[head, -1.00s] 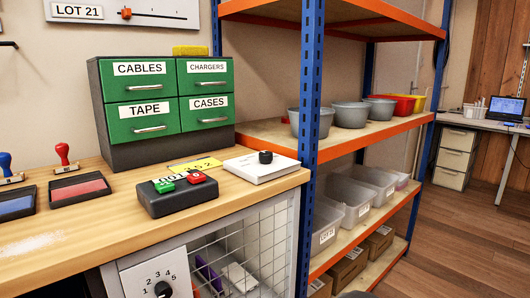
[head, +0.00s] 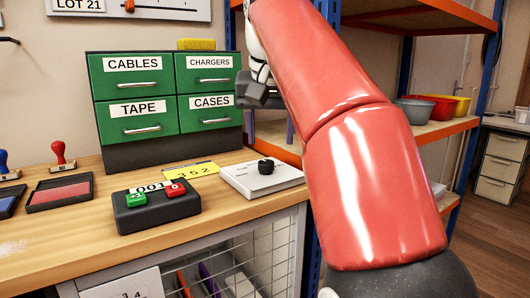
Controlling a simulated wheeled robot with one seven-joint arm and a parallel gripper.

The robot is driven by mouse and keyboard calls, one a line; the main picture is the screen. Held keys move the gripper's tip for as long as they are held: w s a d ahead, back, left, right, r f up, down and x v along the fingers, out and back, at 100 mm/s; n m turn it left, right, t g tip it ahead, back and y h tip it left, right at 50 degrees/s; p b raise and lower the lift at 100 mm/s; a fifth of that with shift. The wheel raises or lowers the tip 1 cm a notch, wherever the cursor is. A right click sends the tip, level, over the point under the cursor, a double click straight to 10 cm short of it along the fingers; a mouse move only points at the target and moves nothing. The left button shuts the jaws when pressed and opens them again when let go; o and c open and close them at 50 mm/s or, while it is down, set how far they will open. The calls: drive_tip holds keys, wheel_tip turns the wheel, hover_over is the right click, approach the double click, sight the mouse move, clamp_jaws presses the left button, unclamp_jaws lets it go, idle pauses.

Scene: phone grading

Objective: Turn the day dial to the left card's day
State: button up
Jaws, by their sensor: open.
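A white panel (head: 118,289) with numbers around a dial is on the front below the bench. Only its top with "3 4" shows now, and its knob is below the picture. A flat white block (head: 250,184) with a black knob (head: 266,166) lies on the bench; its print is too small to read. A yellow card (head: 188,173) reading about "352" lies left of it. I cannot tell which is the left card. My gripper (head: 255,95) is open, in front of the green drawers' right edge, above and apart from the white block. Its fingertips are partly hidden.
Green drawers (head: 160,90) stand at the back. Stamps and ink pads are at left. Blue-orange shelving (head: 440,130) with bowls is at right, partly behind my red arm.

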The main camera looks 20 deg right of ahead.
sight(266, 162)
drive_tip(key=x, duration=0.2)
drive_tip(key=b+x, duration=0.1)
drive_tip(key=x, duration=0.1)
drive_tip(key=w+b+x, duration=0.1)
drive_tip(key=x, duration=0.2)
drive_tip(key=shift+a+r, duration=0.15)
drive_tip(key=shift+a, duration=0.1)
drive_tip(key=shift+c, duration=0.4)
drive_tip(key=c, duration=0.9)
